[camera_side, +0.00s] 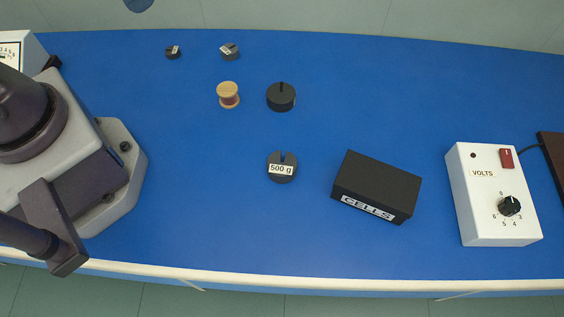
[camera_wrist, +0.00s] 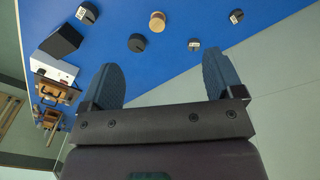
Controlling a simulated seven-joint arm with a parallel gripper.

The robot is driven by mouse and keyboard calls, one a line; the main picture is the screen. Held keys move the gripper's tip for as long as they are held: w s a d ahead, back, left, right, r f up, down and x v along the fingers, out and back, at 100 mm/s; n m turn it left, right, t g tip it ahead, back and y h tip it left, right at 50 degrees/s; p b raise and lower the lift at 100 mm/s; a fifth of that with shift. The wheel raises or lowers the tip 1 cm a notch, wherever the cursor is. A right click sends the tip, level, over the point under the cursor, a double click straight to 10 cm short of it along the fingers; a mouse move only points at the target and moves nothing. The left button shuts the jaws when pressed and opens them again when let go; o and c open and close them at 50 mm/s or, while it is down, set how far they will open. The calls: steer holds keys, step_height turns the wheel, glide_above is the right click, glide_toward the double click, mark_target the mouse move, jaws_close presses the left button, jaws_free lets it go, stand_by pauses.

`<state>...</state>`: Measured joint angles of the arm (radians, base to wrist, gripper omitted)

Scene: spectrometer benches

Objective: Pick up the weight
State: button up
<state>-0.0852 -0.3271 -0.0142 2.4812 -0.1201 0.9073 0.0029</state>
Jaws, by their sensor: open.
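A dark slotted weight labelled "500 g" (camera_side: 282,172) stands on the blue bench, left of the black CELLS box, in the side view. In the wrist view a weight with a white label (camera_wrist: 87,13) is at the upper left, apart from my gripper. A larger black slotted weight (camera_side: 281,97) stands behind it, with no label visible; it also shows in the wrist view (camera_wrist: 137,44). Two smaller labelled weights (camera_side: 229,51) (camera_side: 173,52) stand at the back; their labels are too small to read. My gripper (camera_wrist: 160,62) is open and empty, its fingers wide apart. The side view does not show its fingers.
A wooden spool (camera_side: 228,94) stands beside the larger black weight. The CELLS box (camera_side: 376,187) and a white VOLTS supply (camera_side: 492,194) are to the right. A pale-edged meter (camera_side: 22,52) is at the far left. The front middle of the blue bench (camera_side: 230,235) is clear.

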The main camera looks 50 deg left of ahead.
steer(key=d+f+n+g+h, duration=0.3)
steer(key=f+g+h, duration=0.1)
steer(key=f, duration=0.4)
steer(key=n+t+h, duration=0.3)
steer(key=n+h, duration=0.6)
steer(key=n, duration=0.4)
glide_toward(278, 160)
steer(key=s, duration=0.2)
steer(key=s+a+r, duration=0.1)
steer(key=s, duration=0.1)
steer(key=s+r, duration=0.1)
steer(key=s, duration=0.2)
steer(key=shift+a+r, duration=0.25)
steer(key=shift+a, duration=0.05)
steer(key=w+n+t, duration=0.1)
steer(key=w, duration=0.1)
steer(key=w+f+n+t, duration=0.1)
steer(key=n, duration=0.1)
steer(key=shift+w+t+y, duration=0.35)
steer(key=shift+t+y, duration=0.05)
steer(key=shift+w+d+f, duration=0.1)
steer(key=shift+w+d, duration=0.05)
steer(key=shift+w, duration=0.05)
steer(key=x, duration=0.6)
steer(key=shift+w+d+f, duration=0.1)
steer(key=shift+d, duration=0.2)
steer(key=shift+x, duration=2.85)
steer(key=shift+w+a+f, duration=0.1)
steer(key=shift+w, duration=0.15)
steer(key=c, duration=1.3)
